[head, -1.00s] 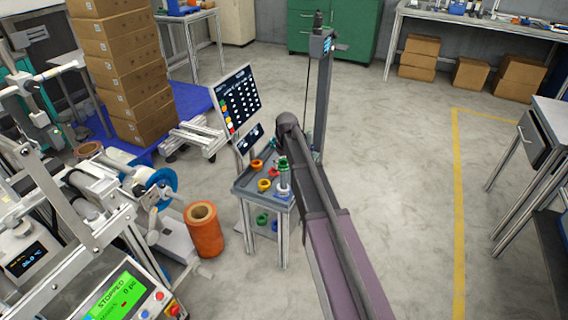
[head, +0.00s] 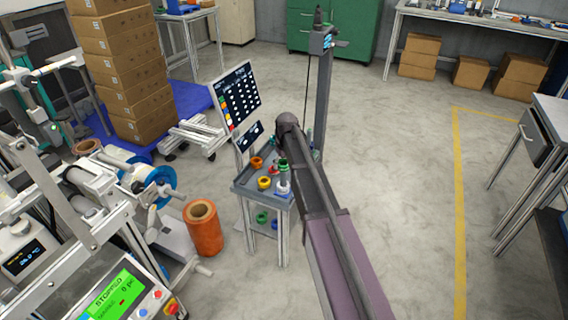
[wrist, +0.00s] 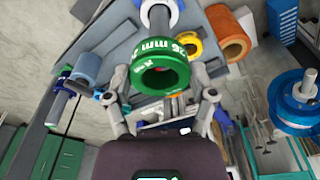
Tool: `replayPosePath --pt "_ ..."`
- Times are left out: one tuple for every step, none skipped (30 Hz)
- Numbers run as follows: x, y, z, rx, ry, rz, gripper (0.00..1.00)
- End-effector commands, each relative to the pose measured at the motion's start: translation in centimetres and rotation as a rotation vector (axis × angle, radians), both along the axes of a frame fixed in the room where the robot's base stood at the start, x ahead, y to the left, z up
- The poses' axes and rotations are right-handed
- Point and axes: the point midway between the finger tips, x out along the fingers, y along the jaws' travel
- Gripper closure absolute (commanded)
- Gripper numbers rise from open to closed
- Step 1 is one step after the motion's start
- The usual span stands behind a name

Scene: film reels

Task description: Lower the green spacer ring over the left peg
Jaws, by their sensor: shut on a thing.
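The green spacer ring (wrist: 160,68), with white "26 mm" lettering, is held between the fingertips of my gripper (wrist: 160,90) in the wrist view. A grey peg (wrist: 159,20) with a pale collar shows just behind the ring. The ring hides part of the peg, so I cannot tell whether it is around the peg or just off its end. In the head view the green ring (head: 282,164) is small, in line with the peg and its white collar (head: 283,187) on the tray stand. My arm hides much of the gripper there.
The grey tray (head: 245,188) also holds loose orange (head: 257,162) and yellow (head: 264,183) rings. Another peg (wrist: 60,105) with rings stands at left in the wrist view, near a blue ring (wrist: 88,66). A screen (head: 238,95) rises behind the tray. An orange roll (head: 204,228) stands on the floor.

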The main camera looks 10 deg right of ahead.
Motion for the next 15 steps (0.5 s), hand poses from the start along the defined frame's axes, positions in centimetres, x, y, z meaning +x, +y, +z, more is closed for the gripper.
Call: replayPosePath --pt "0.00 0.00 0.01 0.000 0.000 0.000 0.78" --pt "0.00 0.00 0.02 0.000 0.000 0.000 0.78" --pt "0.00 0.00 0.02 0.000 0.000 0.000 0.78" --pt "0.00 0.00 0.02 0.000 0.000 0.000 0.78" --pt "0.00 0.00 0.02 0.000 0.000 0.000 0.78" --pt "0.00 0.00 0.02 0.000 0.000 0.000 0.78" --pt "0.00 0.00 0.02 0.000 0.000 0.000 0.78" --pt "0.00 0.00 0.01 0.000 0.000 0.000 0.78" --pt "0.00 0.00 -0.02 0.000 0.000 0.000 0.78" --pt "0.00 0.00 -0.05 0.000 0.000 0.000 0.78" --pt "0.00 0.00 -0.08 0.000 0.000 0.000 0.78" --pt "0.00 -0.01 -0.14 0.000 0.000 0.000 0.78" --pt "0.00 -0.01 -0.20 0.000 0.000 0.000 0.78" --pt "0.00 -0.01 -0.26 0.000 0.000 0.000 0.78" --pt "0.00 -0.01 -0.34 0.000 0.000 0.000 0.78"
